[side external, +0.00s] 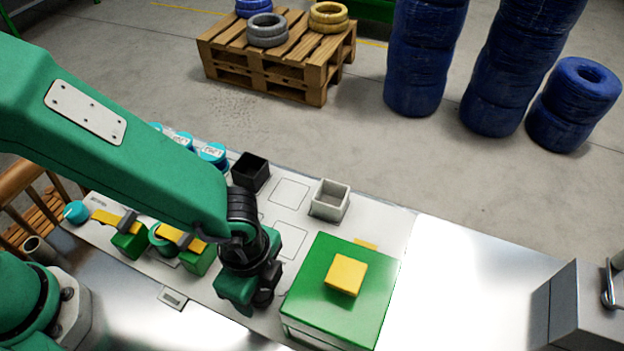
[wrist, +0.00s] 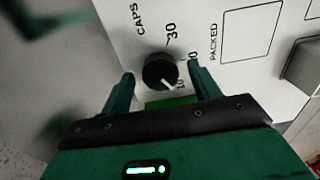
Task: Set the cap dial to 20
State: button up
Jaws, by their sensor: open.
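The cap dial (wrist: 157,72) is a round black knob with a white pointer on the white panel, next to the word CAPS. Its pointer is turned to the lower right, toward the mark 10. The mark 30 is above it, and a mark between them is partly hidden by a finger. My gripper (wrist: 160,75) is open, its green fingers on the left and right of the dial. I cannot tell whether either finger touches it. In the side view my gripper (side external: 244,292) is low over the panel and the dial is hidden.
A green box (side external: 325,300) with a yellow block (side external: 346,274) stands close to the right of my gripper. A black bin (side external: 250,172) and a grey bin (side external: 330,200) are behind it. Green holders with yellow parts (side external: 182,238) are on the left.

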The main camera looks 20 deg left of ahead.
jog(key=c, duration=1)
jog(key=shift+n, duration=0.4)
jog(key=n, duration=1.1)
jog(key=shift+s, duration=0.1)
jog(key=o, duration=1)
